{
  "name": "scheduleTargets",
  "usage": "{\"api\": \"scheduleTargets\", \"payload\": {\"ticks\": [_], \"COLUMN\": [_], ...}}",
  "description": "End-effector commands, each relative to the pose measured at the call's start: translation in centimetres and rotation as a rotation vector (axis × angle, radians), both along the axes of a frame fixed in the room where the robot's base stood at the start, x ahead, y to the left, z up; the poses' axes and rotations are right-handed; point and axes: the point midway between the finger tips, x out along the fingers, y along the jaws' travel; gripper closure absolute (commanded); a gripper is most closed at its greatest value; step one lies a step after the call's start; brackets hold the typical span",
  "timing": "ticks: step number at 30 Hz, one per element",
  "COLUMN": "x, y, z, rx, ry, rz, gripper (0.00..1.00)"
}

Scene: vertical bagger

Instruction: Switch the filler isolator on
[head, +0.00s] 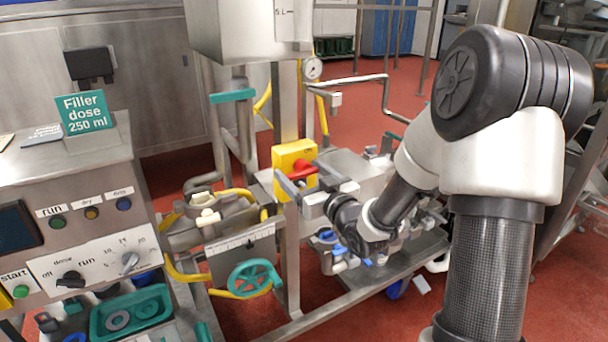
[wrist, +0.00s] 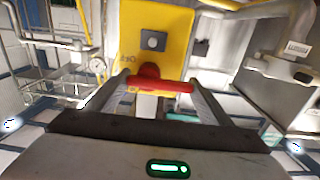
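The filler isolator is a yellow box (head: 284,157) with a red rotary handle (head: 303,171), left of my gripper (head: 317,184) in the head view. In the wrist view the yellow box (wrist: 152,18) fills the top middle, with faint lettering that looks like "OFF" beside the red handle (wrist: 160,86). The handle lies crosswise there, its bar spanning the space between the two fingertips. My gripper (wrist: 159,84) is open, one finger near each end of the bar. Whether the fingers touch it, I cannot tell.
A control panel (head: 95,255) with knobs and buttons stands at the left, with a green "Filler dose 250 ml" sign (head: 84,114) on top. A green handwheel (head: 254,278) and a pressure gauge (head: 312,68) are near the isolator. Red floor (head: 390,90) is open behind.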

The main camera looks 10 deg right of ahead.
Motion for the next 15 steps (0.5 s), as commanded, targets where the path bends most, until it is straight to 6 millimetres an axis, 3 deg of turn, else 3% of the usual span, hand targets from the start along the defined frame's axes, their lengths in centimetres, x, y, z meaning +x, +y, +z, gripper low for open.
{"api": "scheduleTargets", "payload": {"ticks": [15], "x": [0.02], "y": [0.06], "z": [-0.60], "rx": [-0.178], "ry": [-0.060], "rz": [0.001], "gripper": [0.45]}}
